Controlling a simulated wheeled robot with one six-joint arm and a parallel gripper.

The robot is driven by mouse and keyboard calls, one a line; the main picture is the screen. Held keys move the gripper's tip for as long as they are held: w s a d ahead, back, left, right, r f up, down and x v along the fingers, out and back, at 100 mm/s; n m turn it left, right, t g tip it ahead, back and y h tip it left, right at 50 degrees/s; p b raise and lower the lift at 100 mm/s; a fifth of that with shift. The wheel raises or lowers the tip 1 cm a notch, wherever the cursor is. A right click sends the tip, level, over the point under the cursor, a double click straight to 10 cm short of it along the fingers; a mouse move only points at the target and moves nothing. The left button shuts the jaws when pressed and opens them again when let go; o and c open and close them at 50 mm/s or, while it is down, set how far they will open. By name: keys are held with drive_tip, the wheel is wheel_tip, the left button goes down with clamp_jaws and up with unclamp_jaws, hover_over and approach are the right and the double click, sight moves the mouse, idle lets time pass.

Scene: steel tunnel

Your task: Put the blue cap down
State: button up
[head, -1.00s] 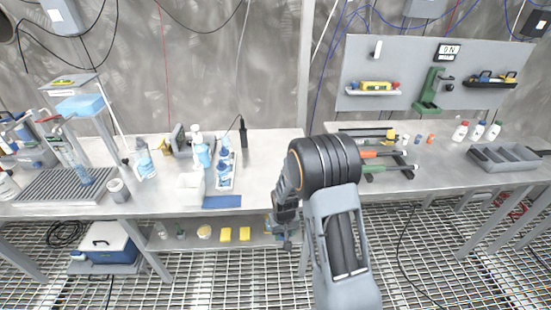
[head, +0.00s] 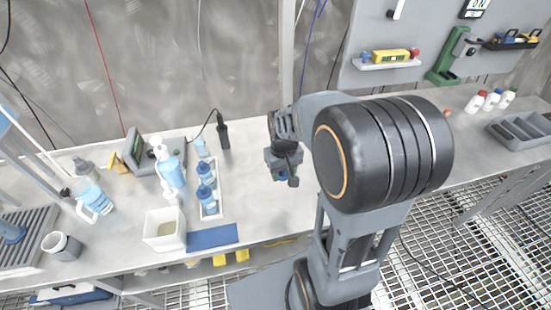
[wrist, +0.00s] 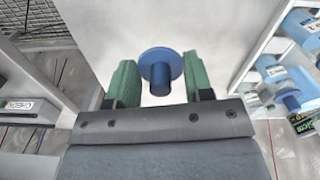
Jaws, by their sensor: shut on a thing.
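The blue cap (wrist: 160,68) is a round disc with a narrower stub, and it sits between the green fingers of my gripper (wrist: 160,80) in the wrist view. The gripper is shut on it. In the head view my gripper (head: 281,176) hangs over the bench top (head: 255,195), right of the white tray of bottles. The cap is too small and shaded there to make out well. Bare bench surface shows behind the cap in the wrist view. I cannot tell the exact gap between cap and bench.
The white tray (head: 211,213) holds blue bottles (head: 206,187). A black handheld device (head: 223,132) stands behind it. A blue mat (head: 212,238) and a white bin (head: 164,229) are at the front edge. The bench between tray and gripper is clear.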

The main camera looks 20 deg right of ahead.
drive_tip(key=w+d+f, duration=0.2)
drive_tip(key=w+f, duration=0.1)
drive_tip(key=w+d+f+p, duration=0.1)
drive_tip(key=w+d+f, duration=0.1)
drive_tip(key=w+f, duration=0.1)
drive_tip(key=w+d+f, duration=0.2)
drive_tip(key=w+f, duration=0.1)
drive_tip(key=w, duration=0.1)
drive_tip(key=shift+w+d+p, duration=0.35)
drive_tip(key=shift+w+d+f, duration=0.1)
drive_tip(key=shift+w+f, duration=0.05)
drive_tip(key=shift+f, duration=1.65)
drive_tip(key=shift+f, duration=0.1)
drive_tip(key=shift+f, duration=0.15)
drive_tip(key=o, duration=0.9)
